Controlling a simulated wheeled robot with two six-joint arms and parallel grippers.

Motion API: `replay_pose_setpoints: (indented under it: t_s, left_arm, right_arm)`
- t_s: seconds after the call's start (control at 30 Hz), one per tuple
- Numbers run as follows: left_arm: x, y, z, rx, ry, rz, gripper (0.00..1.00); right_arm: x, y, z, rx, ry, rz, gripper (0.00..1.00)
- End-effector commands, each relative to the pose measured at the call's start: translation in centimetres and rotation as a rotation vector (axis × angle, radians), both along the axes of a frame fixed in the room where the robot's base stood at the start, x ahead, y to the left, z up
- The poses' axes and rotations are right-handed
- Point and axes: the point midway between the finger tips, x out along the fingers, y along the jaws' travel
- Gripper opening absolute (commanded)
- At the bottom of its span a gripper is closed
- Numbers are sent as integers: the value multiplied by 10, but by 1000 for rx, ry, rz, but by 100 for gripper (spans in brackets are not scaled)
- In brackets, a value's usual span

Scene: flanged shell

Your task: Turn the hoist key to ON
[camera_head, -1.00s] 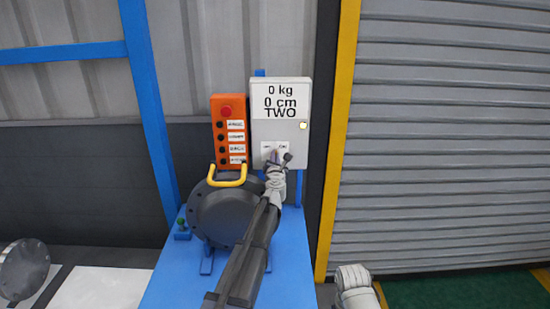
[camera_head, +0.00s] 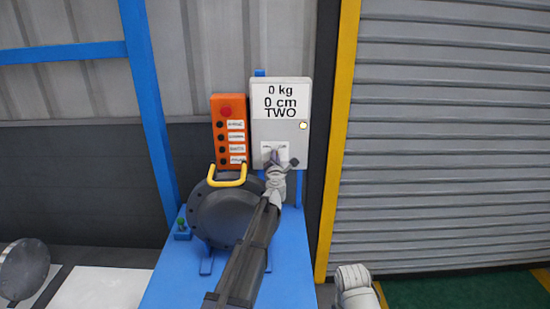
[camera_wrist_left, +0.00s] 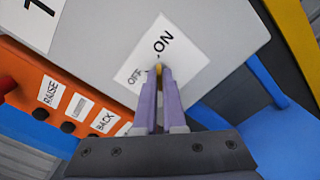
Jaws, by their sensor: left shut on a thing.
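The hoist control box (camera_head: 290,130) is light grey and stands at the back of the blue bench; its display reads 0 kg, 0 cm, TWO. A white OFF/ON label (camera_wrist_left: 180,45) is on its lower front. The hoist key (camera_wrist_left: 158,68) shows as a small yellowish bit between my left fingertips, just below the label's middle; the fingers hide most of it, and I cannot tell which way it points. My left gripper (camera_wrist_left: 158,75) has purple fingers shut on the key. It also shows in the head view (camera_head: 274,160). My right gripper's fingers are not visible.
An orange button panel (camera_head: 229,130) with a red button stands left of the box. A dark round flanged shell (camera_head: 215,215) with a yellow handle (camera_head: 228,182) sits on the blue bench (camera_head: 165,275), under my left arm. A yellow post (camera_head: 338,140) stands to the right.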

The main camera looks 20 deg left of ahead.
Motion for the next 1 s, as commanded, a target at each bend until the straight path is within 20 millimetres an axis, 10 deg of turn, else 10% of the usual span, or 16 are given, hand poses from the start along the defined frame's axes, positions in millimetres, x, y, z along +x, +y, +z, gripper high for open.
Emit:
replay_pose_setpoints:
  t_s: [0.17, 0.47, 1.0]
  left_arm:
    - [0, 0, 0, -1, 0, 0, 0]
    - [0, 0, 0, -2, -1, 0, 38]
    - [-24, -6, 0, -2, -1, 0, 38]
  right_arm:
    - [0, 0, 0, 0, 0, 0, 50]
    - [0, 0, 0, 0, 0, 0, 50]
    - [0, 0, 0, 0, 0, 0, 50]
